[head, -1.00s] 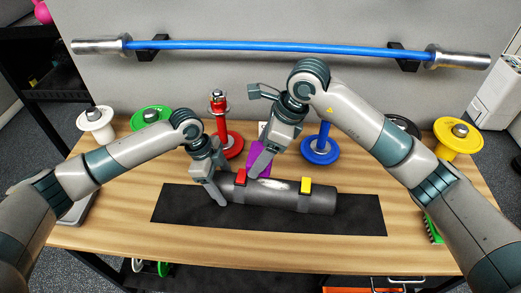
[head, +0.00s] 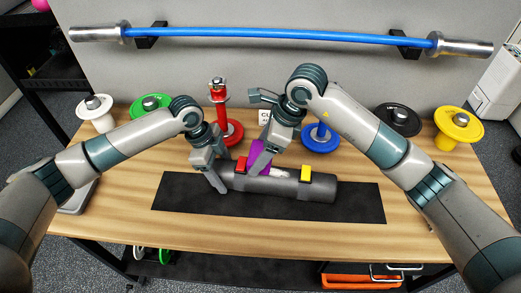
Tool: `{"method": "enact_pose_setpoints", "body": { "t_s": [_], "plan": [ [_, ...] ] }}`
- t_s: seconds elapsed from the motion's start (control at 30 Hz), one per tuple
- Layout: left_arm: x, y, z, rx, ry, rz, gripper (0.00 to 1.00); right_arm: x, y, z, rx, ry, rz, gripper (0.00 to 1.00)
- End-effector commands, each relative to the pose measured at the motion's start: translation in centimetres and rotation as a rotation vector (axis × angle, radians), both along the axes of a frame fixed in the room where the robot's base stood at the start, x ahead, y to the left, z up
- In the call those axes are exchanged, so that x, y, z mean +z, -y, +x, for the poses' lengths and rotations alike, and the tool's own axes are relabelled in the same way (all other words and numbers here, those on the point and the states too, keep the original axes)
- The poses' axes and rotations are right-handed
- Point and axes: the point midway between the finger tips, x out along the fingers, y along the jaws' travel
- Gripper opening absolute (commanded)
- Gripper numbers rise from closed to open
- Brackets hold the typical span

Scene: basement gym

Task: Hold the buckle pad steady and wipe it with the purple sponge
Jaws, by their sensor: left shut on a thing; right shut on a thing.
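The buckle pad (head: 322,190) is a dark grey cylinder lying on a black mat (head: 355,203). It has a red buckle (head: 241,165) near its left end and a yellow buckle (head: 305,174) toward its right. My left gripper (head: 222,184) is shut on the pad's left end. My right gripper (head: 259,166) is shut on the purple sponge (head: 254,159), which is against the top of the pad just right of the red buckle; its fingers partly hide the sponge.
A red weight stand (head: 231,133) and a blue weight plate (head: 320,139) stand behind the pad. White, green, black and yellow plates line the wooden table's (head: 420,215) back corners. A blue barbell (head: 270,42) hangs on the wall panel. The table front is clear.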

Motion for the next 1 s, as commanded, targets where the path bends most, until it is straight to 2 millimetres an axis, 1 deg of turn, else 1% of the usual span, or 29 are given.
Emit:
{"method": "enact_pose_setpoints", "body": {
  "t_s": [0.37,1.0],
  "plan": [
    [0.0,0.0,0.0,0.001,0.0,0.001,0.36,-1.4,0.0,0.0,-0.001,0.0,0.0,0.52],
    [0.0,0.0,0.0,0.001,0.0,0.0,0.36,-1.5,0.0,0.0,0.0,0.0,0.0,0.52]
  ]
}}
